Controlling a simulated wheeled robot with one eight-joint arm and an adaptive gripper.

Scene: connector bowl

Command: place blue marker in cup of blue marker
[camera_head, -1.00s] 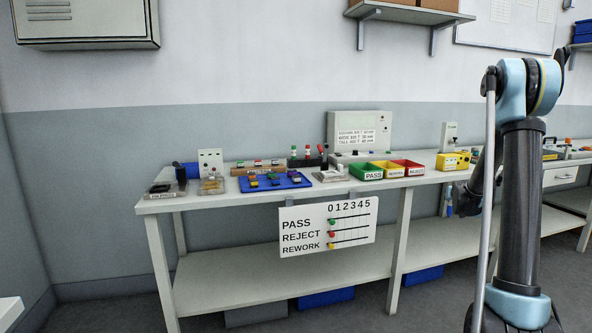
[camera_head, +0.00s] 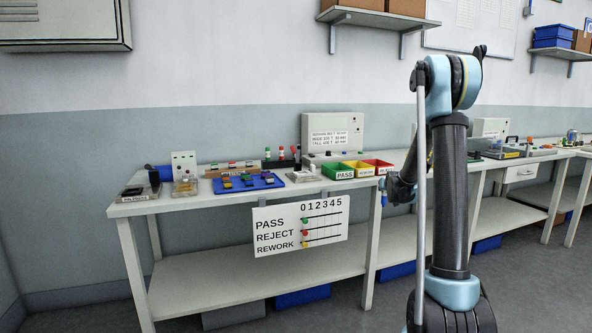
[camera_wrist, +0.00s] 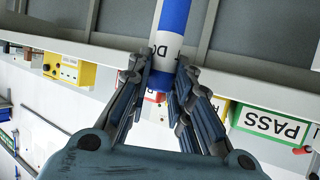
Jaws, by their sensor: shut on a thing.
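My gripper (camera_wrist: 162,85) is shut on a blue marker (camera_wrist: 173,18) in the wrist view. The marker has a white band with dark letters and a blue end showing between the fingers. In the head view, my gripper (camera_head: 389,186) is small and partly hidden by my own arm, in front of the bench edge. A bit of blue at it looks like the marker (camera_head: 384,200).
The long bench (camera_head: 215,205) carries a blue tray (camera_head: 265,181), a green PASS bin (camera_head: 338,171), a yellow bin (camera_head: 361,169) and a red bin (camera_head: 377,164). A PASS/REJECT/REWORK board (camera_head: 285,240) hangs at its front. Another bench (camera_head: 560,152) stands right. Grey floor is free in front.

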